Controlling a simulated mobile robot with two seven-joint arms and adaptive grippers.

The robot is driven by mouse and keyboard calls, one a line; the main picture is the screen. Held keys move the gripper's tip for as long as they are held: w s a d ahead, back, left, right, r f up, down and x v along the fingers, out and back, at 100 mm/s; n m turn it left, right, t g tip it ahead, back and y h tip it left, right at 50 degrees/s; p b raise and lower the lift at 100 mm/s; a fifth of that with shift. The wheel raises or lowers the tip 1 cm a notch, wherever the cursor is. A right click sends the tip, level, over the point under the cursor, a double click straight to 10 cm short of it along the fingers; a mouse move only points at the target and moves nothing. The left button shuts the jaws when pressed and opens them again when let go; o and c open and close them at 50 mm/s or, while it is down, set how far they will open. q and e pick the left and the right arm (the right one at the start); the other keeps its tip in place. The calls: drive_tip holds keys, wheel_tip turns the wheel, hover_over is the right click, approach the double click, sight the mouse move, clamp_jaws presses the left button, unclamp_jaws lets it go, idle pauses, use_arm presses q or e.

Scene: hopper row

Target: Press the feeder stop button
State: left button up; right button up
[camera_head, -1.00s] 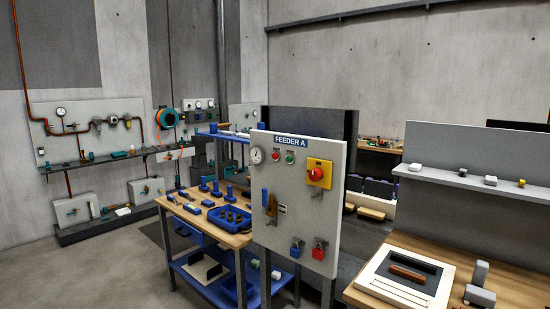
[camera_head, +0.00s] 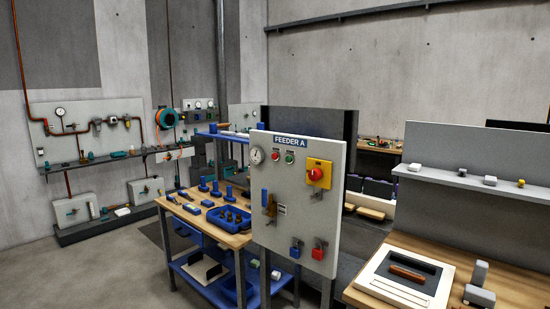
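A light grey panel labelled FEEDER A (camera_head: 330,235) stands upright near the middle of the view. On its upper part are a small red button (camera_head: 276,155) and a small green button (camera_head: 290,157), side by side. Right of them, a large red mushroom button (camera_head: 316,174) sits on a yellow box (camera_head: 324,166). I cannot read the lettering beside the small buttons. A round gauge (camera_head: 257,155) is at the panel's upper left. Neither of my grippers is in view.
A blue-handled lever (camera_head: 265,198) and two padlocks, blue (camera_head: 295,251) and red (camera_head: 318,252), are on the panel. A wooden-topped workbench (camera_head: 235,239) stands behind it at left. Another bench (camera_head: 400,242) stands at right. Open floor (camera_head: 100,270) lies at left.

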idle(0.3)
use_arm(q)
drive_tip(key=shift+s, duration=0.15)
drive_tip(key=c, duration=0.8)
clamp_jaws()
